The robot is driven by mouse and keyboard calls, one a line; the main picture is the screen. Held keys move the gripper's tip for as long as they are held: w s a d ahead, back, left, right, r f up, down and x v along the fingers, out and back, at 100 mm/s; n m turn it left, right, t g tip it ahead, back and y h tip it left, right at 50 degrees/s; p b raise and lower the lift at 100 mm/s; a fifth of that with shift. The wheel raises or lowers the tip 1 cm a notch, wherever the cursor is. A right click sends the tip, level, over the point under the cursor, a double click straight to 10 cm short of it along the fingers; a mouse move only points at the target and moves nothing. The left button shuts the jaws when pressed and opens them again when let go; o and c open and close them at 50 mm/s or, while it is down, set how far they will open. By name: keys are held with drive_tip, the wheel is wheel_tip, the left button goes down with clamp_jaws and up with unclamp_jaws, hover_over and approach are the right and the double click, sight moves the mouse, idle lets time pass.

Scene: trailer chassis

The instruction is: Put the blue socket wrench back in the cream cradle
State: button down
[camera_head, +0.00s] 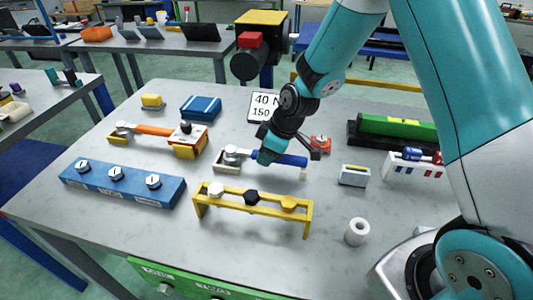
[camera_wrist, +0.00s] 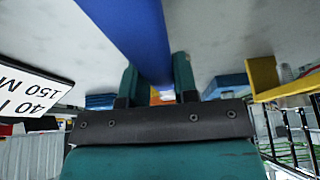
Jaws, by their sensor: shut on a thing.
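The blue socket wrench (camera_head: 288,159) lies nearly level across the middle of the table in the head view, its grey ratchet head (camera_head: 232,154) to the left. My gripper (camera_head: 267,155) comes down from above and is shut on its blue handle near the head. In the wrist view the blue handle (camera_wrist: 140,35) runs between my two teal fingers (camera_wrist: 157,82). Pale cream parts of the cradle (camera_head: 303,174) show below the handle's right end and near the head. I cannot tell whether the wrench touches the cradle; my gripper partly covers the handle.
A yellow rack with bolts (camera_head: 252,205) stands in front of the wrench. An orange wrench (camera_head: 155,130) lies to the left, above a blue block with knobs (camera_head: 122,184). A white sign (camera_head: 265,107) stands behind. A small grey box (camera_head: 354,175) is to the right.

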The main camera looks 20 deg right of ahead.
idle(0.4)
drive_tip(key=shift+c, duration=1.6)
unclamp_jaws()
drive_tip(key=shift+r+p, duration=2.8)
drive_tip(key=shift+r, duration=1.25)
